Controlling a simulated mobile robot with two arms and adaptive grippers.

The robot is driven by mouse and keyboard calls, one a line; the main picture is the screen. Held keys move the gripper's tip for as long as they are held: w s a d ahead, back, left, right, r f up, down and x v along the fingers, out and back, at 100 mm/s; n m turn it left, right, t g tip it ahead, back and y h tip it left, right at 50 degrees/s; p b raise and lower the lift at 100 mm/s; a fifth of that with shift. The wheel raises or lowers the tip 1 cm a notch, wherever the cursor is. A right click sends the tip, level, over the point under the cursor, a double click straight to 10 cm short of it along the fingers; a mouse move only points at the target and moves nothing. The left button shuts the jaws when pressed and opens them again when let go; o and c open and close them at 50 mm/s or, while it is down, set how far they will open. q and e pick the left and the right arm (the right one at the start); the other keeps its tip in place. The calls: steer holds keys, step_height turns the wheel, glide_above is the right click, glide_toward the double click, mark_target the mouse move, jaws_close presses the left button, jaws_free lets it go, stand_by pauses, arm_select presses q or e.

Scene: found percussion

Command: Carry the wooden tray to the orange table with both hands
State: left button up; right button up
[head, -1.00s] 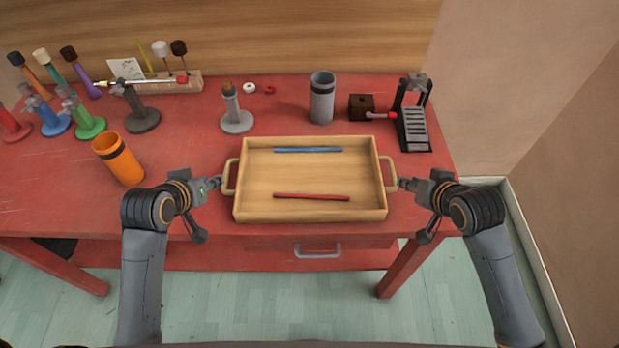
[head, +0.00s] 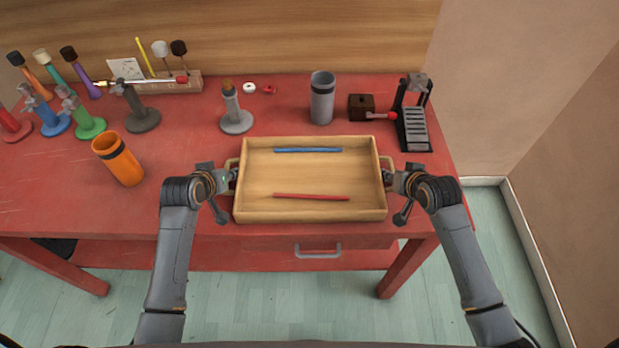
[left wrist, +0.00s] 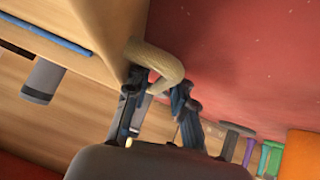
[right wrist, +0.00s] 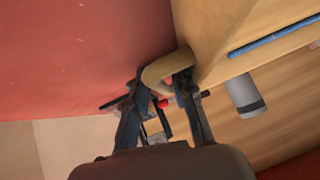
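The wooden tray (head: 310,215) rests on the red table (head: 190,215) near its front edge. A blue stick (head: 308,150) and a red stick (head: 311,197) lie in it. My left gripper (head: 234,175) is at the tray's left handle; in the left wrist view its spread fingers (left wrist: 158,88) straddle the beige handle (left wrist: 160,60). My right gripper (head: 388,179) is at the right handle; in the right wrist view its fingers (right wrist: 160,90) stand apart on either side of that handle (right wrist: 163,68). No orange table is in view.
Several coloured stands and mallets fill the back left. Walls rise behind and at right.

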arm_select(q)
jaws_close()
arm_select(e)
jaws_close()
arm_select(q)
steer(key=shift+r, duration=0.1)
arm_select(e)
steer(key=shift+r, duration=0.1)
